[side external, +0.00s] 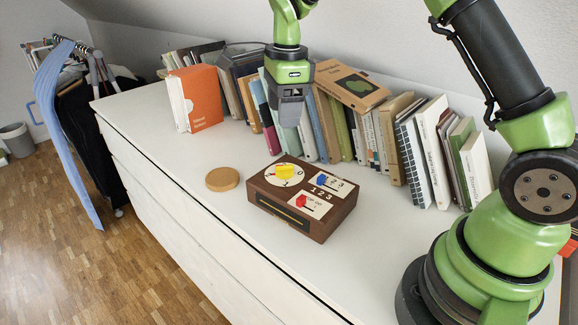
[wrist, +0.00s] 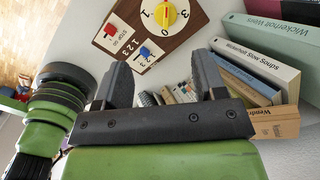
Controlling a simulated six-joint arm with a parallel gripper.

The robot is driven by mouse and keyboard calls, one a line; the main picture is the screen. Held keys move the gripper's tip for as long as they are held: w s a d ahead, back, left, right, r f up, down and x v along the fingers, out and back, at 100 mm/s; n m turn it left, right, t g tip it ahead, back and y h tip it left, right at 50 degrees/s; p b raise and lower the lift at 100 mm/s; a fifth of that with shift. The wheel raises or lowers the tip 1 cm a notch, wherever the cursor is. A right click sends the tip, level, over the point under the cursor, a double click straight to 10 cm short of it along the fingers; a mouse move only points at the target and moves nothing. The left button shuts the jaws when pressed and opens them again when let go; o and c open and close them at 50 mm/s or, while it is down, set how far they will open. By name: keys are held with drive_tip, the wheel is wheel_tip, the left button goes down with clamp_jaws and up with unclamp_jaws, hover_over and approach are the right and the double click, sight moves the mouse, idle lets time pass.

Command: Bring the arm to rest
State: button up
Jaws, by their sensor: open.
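My gripper (side external: 291,112) hangs from the green wrist above the back part of the white dresser top, in front of the row of books. In the wrist view my gripper (wrist: 164,80) has its two dark fingers apart with nothing between them. The wooden box (side external: 327,224) sits on the dresser in front of my gripper, apart from it. It carries a yellow dial (side external: 285,171), a blue switch (side external: 321,181) and a red switch (side external: 301,200). The box also shows at the top of the wrist view (wrist: 180,38).
A row of books (side external: 350,125) stands along the wall behind my gripper. An orange book (side external: 203,98) stands at the left. A round wooden disc (side external: 222,179) lies left of the box. The dresser top (side external: 150,125) is clear at the far left.

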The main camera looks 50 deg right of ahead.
drive_tip(key=s+a+r+n+t+y, duration=0.1)
drive_tip(key=s+a+r+n+t, duration=0.2)
drive_tip(key=s+r+n, duration=0.85)
drive_tip(key=s+a+n+t, duration=0.2)
drive_tip(key=s+n, duration=0.6)
drive_tip(key=s, duration=0.4)
drive_tip(key=shift+f+n+t+y, duration=0.3)
drive_tip(key=shift+n+t+y, duration=0.1)
drive_tip(key=shift+t, duration=0.3)
